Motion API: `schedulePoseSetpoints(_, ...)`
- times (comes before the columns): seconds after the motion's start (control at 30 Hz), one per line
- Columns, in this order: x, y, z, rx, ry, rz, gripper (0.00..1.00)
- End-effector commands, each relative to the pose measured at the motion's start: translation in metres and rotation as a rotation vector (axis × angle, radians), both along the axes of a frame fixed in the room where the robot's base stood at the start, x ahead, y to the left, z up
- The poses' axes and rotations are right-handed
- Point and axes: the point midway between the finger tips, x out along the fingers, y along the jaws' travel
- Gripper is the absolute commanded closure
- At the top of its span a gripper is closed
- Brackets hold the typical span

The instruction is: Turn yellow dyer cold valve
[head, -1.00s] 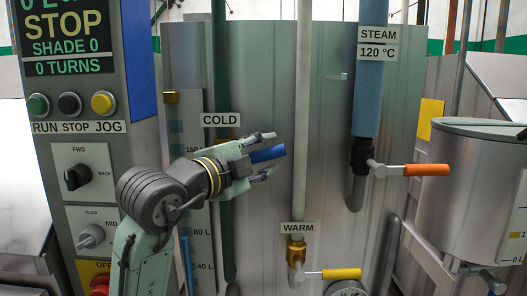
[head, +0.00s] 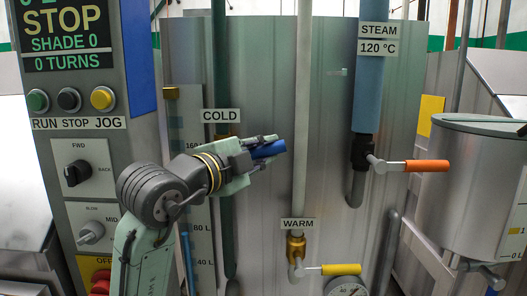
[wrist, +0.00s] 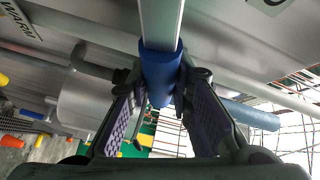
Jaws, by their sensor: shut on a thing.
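The cold valve's lever has a blue sleeve (head: 268,150), under the COLD label (head: 221,116) on the green pipe. The lever points to the right and slightly up. My gripper (head: 262,147) is shut on the blue sleeve from the left. In the wrist view the blue sleeve (wrist: 160,70) stands between the two fingers of my gripper (wrist: 160,92), and both touch it. The valve body is mostly hidden behind my gripper in the head view.
To the right are the warm valve's yellow lever (head: 341,269), the steam valve's orange lever (head: 427,166) and a lidded metal tank (head: 475,190). A control panel (head: 90,170) with buttons and knobs stands close on the left. A pale vertical pipe (head: 302,100) runs just right of my gripper.

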Motion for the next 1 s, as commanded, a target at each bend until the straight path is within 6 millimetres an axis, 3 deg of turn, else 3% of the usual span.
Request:
schedulePoseSetpoints(0.37, 0.000, 0.000, 0.000, 0.003, -0.002, 0.001, 1.00)
schedulePoseSetpoints(0.67, 0.000, -0.004, -0.026, 0.277, -0.003, 0.002, 1.00)
schedulePoseSetpoints(0.97, 0.000, -0.004, -0.028, 0.300, -0.001, 0.000, 1.00)
schedulePoseSetpoints(1.0, 0.000, -0.004, -0.029, 0.300, 0.000, 0.000, 0.78)
